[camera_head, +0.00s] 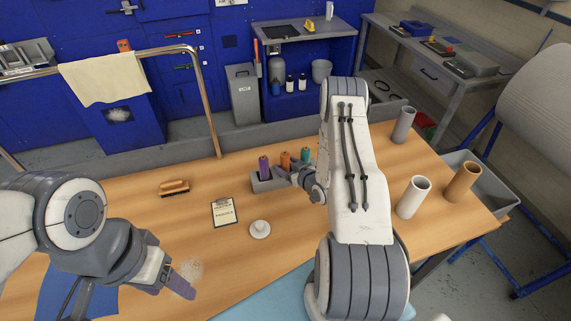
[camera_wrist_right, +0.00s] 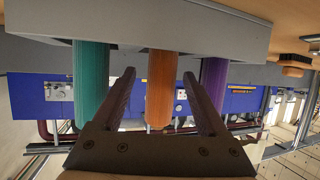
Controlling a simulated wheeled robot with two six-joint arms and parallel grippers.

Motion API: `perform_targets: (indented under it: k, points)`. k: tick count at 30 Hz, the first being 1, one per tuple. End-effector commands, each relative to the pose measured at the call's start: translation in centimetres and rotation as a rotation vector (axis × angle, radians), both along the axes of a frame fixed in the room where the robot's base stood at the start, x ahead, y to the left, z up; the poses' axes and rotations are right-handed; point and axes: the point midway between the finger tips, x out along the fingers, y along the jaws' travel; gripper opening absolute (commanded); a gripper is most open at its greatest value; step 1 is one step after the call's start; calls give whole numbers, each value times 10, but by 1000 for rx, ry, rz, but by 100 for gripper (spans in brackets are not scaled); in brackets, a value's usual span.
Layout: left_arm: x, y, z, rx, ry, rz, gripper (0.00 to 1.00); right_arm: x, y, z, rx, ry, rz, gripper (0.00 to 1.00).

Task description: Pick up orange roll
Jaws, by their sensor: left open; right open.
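The orange roll (camera_head: 285,159) stands upright in a grey holder (camera_head: 262,186) on the wooden table, between a purple roll (camera_head: 264,166) and a teal roll (camera_head: 306,155). My right gripper (camera_head: 288,173) is at the holder, partly hidden by its own arm. In the right wrist view the orange roll (camera_wrist_right: 160,95) shows between the two open fingers of the right gripper (camera_wrist_right: 158,76), with a visible gap on each side. The purple roll (camera_wrist_right: 214,85) and teal roll (camera_wrist_right: 90,80) lie outside the fingers. My left gripper (camera_head: 182,284) is low over the table's front left, holding nothing visible.
A brush (camera_head: 174,188), a clipboard (camera_head: 223,212) and a white round object (camera_head: 260,229) lie on the table. Larger grey (camera_head: 404,124), white (camera_head: 413,197) and brown (camera_head: 463,182) tubes stand at the right. The table's middle left is mostly clear.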

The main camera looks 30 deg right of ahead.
Motion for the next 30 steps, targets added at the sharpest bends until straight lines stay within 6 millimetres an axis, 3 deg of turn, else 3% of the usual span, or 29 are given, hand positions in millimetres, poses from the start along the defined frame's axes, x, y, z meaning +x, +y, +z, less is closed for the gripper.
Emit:
perform_targets:
  k: [3, 8, 17, 20, 23, 24, 30]
  points:
    - [0, 0, 18, 0, 0, -2, 62, 16, 3, -2, -1, 1, 4, 76]
    - [0, 0, 21, 0, 0, -3, 62, 31, 2, -11, -2, 1, 1, 76]
    - [0, 0, 21, 0, 0, -3, 62, 36, 2, -14, 0, 1, -1, 76]
    - [0, 0, 21, 0, 0, -3, 62, 36, 2, -14, 0, 1, -1, 45]
    - [0, 0, 21, 0, 0, -3, 62, 36, 2, -14, 0, 1, -1, 7]
    - [0, 0, 21, 0, 0, -3, 62, 36, 2, -14, 0, 1, -1, 0]
    - [0, 0, 21, 0, 0, -3, 62, 36, 2, -14, 0, 1, -1, 0]
